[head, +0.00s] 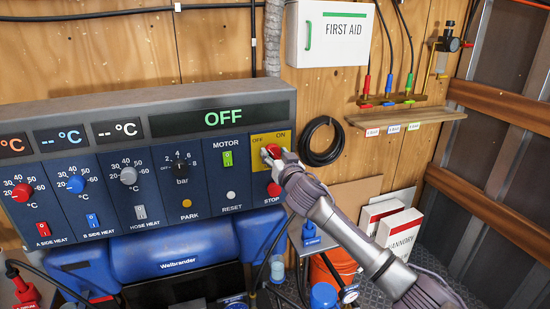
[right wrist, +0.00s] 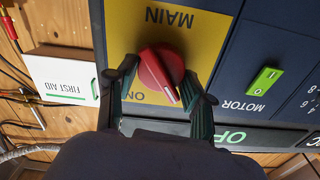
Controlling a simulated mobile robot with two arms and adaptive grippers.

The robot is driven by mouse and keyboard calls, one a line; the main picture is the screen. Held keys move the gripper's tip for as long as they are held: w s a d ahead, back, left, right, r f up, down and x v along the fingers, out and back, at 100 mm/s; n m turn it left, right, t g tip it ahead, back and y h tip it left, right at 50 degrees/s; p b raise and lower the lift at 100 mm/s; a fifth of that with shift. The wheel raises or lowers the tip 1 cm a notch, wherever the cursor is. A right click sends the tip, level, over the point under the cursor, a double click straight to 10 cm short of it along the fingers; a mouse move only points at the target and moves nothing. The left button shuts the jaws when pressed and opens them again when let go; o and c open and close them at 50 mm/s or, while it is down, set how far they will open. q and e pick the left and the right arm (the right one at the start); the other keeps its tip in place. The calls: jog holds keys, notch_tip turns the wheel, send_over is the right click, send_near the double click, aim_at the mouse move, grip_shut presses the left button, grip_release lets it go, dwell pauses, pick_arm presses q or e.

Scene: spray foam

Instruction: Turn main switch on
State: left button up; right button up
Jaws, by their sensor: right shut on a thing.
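The main switch is a red rotary knob (head: 270,151) on a yellow plate (head: 285,137) at the right end of the control panel. My right gripper (head: 275,155) is shut on it, reaching in from the lower right. In the right wrist view, which is upside down, the red knob (right wrist: 160,72) sits between the two fingers (right wrist: 158,88). Its white mark points down and slightly right, away from the ON label at lower left. The OFF label is hidden there, but shows in the head view. The panel display (head: 223,118) reads OFF. My left gripper is not in view.
A green MOTOR switch (head: 228,158) is left of the knob, and a red STOP button (head: 274,190) is just below it, close to my gripper. A first aid box (head: 335,35) hangs above right. A wooden shelf (head: 410,120) is on the right wall.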

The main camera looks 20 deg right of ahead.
jog(key=m+b, duration=0.1)
jog(key=m, duration=0.2)
jog(key=shift+f+m, duration=0.15)
jog(key=shift+m, duration=0.15)
jog(key=m, duration=0.3)
jog(key=shift+d+m, duration=0.1)
jog(key=shift+m, duration=0.2)
jog(key=m+p, duration=0.1)
jog(key=m, duration=0.2)
jog(key=shift+m, duration=0.4)
jog(key=m+p, duration=0.3)
jog(key=m, duration=0.2)
jog(key=shift+d+f, duration=0.1)
jog(key=shift+m, duration=0.3)
jog(key=o, duration=1.1)
jog(key=shift+o, duration=0.2)
